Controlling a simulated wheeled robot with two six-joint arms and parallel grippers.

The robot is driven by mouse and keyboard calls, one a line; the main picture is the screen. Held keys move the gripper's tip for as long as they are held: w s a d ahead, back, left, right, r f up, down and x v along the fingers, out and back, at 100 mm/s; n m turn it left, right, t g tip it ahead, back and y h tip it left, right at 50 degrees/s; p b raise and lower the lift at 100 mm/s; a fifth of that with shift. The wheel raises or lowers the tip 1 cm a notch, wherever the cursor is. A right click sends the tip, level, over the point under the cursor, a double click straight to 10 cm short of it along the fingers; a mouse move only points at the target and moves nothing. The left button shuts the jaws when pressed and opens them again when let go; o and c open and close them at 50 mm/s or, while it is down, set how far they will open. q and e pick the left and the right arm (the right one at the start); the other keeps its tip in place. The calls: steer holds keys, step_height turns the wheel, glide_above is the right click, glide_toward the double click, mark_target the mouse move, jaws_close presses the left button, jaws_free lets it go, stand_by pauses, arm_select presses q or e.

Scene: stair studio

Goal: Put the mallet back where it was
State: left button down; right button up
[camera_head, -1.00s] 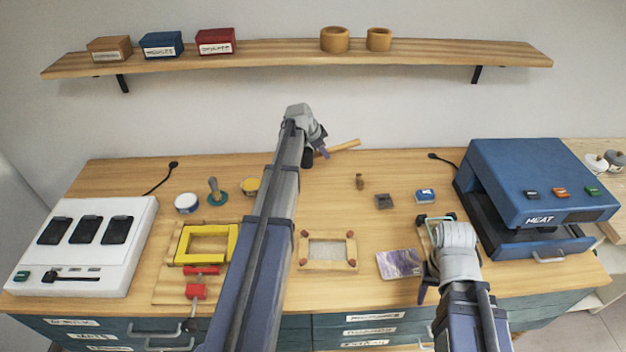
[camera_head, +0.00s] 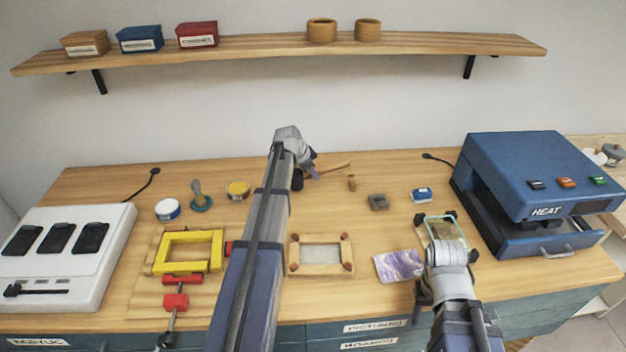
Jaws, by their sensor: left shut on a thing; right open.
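The mallet shows as a light wooden handle (camera_head: 336,167) near the back edge of the table, pointing right. Its head is hidden behind my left gripper and arm. My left gripper (camera_head: 309,173) is shut on the mallet, at the left end of the visible handle. The handle overlaps the tabletop in the picture; I cannot tell whether the mallet touches it. My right gripper (camera_head: 421,296) is open near the front right of the table, partly hidden by its own wrist, in front of a small teal-edged frame (camera_head: 447,217).
A wooden frame (camera_head: 292,252), yellow frame (camera_head: 158,262) and red clamp (camera_head: 176,302) lie nearer. The blue heat press (camera_head: 510,170) stands right.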

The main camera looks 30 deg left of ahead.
arm_select(q)
steer(key=shift+f, duration=0.25)
arm_select(e)
steer(key=shift+f, duration=0.25)
arm_select(q)
steer(key=shift+f, duration=0.2)
steer(key=c, duration=0.7)
jaws_free()
arm_select(e)
steer(key=shift+f, duration=0.1)
arm_select(q)
steer(key=shift+r, duration=0.1)
steer(key=shift+s+r+p, duration=0.1)
steer(key=shift+r+p, duration=0.25)
steer(key=shift+p, duration=0.05)
steer(key=p+v, duration=0.9)
steer(key=v, duration=0.2)
steer(key=shift+s+r+p, duration=0.2)
steer(key=shift+p, duration=0.2)
arm_select(e)
step_height(320, 180, up, 11)
steer(key=shift+f, duration=0.15)
